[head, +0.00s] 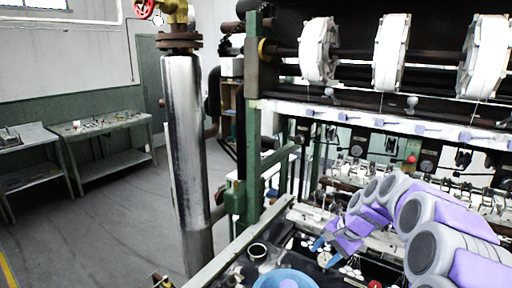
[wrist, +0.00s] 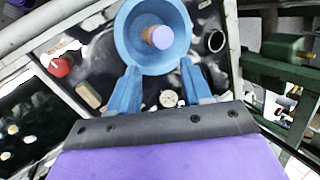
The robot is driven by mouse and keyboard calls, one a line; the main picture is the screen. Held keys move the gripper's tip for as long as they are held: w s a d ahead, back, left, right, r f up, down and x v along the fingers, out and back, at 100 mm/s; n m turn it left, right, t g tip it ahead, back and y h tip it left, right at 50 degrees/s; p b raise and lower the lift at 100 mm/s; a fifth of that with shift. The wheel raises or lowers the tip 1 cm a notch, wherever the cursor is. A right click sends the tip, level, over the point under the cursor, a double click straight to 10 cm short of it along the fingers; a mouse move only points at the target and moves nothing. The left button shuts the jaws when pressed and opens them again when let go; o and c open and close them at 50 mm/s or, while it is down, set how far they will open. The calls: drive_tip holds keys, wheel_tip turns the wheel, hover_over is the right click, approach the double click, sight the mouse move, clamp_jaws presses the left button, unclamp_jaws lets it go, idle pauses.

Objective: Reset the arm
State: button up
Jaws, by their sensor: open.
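My gripper (wrist: 160,92) shows in the wrist view with its two blue fingers spread apart and nothing between them. Beyond the fingertips is a round blue bowl (wrist: 128,36), with an orange-brown and lilac piece (wrist: 157,37) inside it. In the head view my arm reaches in from the lower right, and my gripper (head: 322,251) is above the basin area. The blue bowl (head: 268,279) shows at the bottom edge, cut off by the frame, to the lower left of my gripper. I cannot tell whether the fingertips touch the bowl.
A reeling machine with several white reels (head: 318,50) stands behind and right of my arm. A vertical metal pipe (head: 184,140) and a green post (head: 254,120) stand left of the basin. A side table (head: 105,125) is against the far wall. The floor (head: 110,220) at left is clear.

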drive_tip(key=s+a+r+n+g+h, duration=0.15)
drive_tip(key=s+a+n, duration=0.25)
drive_tip(key=s, duration=1.3)
drive_tip(key=s+a+n+g+h, duration=0.2)
drive_tip(key=s+a+n, duration=0.15)
drive_tip(key=s, duration=1.25)
drive_tip(key=s+d+f+n+h, duration=0.1)
drive_tip(key=s+d+f, duration=0.1)
drive_tip(key=s, duration=0.6)
drive_tip(key=shift+s+d+f+n+g, duration=0.2)
drive_tip(key=shift+d+n+g, duration=0.15)
drive_tip(key=shift+d, duration=0.55)
drive_tip(key=shift+a, duration=0.4)
drive_tip(key=shift+c, duration=0.6)
